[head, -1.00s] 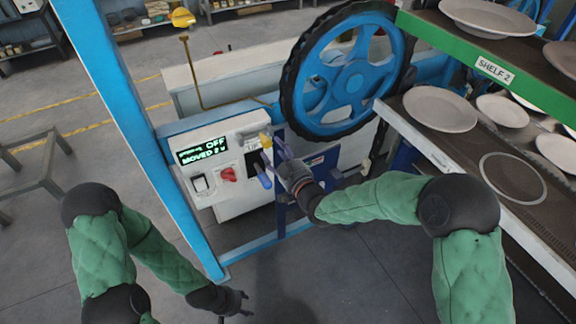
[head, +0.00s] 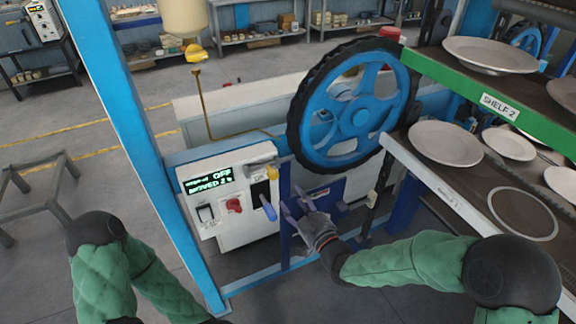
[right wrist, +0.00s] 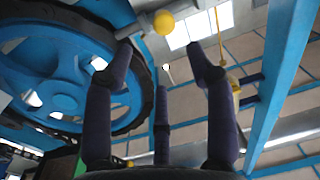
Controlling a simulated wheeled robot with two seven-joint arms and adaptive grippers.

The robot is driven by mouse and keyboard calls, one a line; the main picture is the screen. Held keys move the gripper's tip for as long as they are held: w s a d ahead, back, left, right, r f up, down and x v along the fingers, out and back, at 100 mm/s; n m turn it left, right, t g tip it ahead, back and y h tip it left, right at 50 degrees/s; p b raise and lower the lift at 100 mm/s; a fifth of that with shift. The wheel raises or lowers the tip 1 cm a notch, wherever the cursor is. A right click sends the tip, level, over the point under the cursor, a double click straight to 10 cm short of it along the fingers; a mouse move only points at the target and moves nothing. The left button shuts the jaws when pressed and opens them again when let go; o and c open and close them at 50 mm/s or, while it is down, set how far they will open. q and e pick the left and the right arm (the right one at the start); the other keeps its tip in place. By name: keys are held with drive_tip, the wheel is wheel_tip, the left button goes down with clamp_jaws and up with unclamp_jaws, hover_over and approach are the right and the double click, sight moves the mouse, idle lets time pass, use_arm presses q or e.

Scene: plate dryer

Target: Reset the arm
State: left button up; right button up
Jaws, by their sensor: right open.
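My right gripper (head: 298,212) is open and empty, with fingers spread, just right of the white control box (head: 232,205). The box carries a green-lit display (head: 208,181) reading "OFF" and "MOVED", a red knob (head: 233,205), a lever with a yellow knob (head: 272,172), and a blue handle (head: 268,207). In the right wrist view, the spread fingers frame a yellow ball (right wrist: 164,22) on a grey rod, beyond the fingertips and apart from them. My left arm is at the lower left; its gripper is below the frame.
A large blue wheel with a black rim (head: 355,108) stands behind the right gripper. Shelves with plates (head: 445,144) and a green edge (head: 490,97) are at the right. A blue post (head: 140,140) rises at the left. A grey stand (head: 38,190) is far left.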

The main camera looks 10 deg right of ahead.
wheel_tip(320, 180, down, 14)
drive_tip(key=s+d+m+g+h, duration=0.1)
drive_tip(key=s+m+g+h, duration=0.1)
drive_tip(key=m+g, duration=0.15)
drive_tip(key=s+f+m+g, duration=0.5)
drive_tip(key=s+f+g, duration=0.7)
drive_tip(key=s+f, duration=0.9)
drive_tip(key=shift+s+a+f+g+h, duration=0.35)
drive_tip(key=shift+a+f+h, duration=0.05)
drive_tip(key=shift+f, duration=0.45)
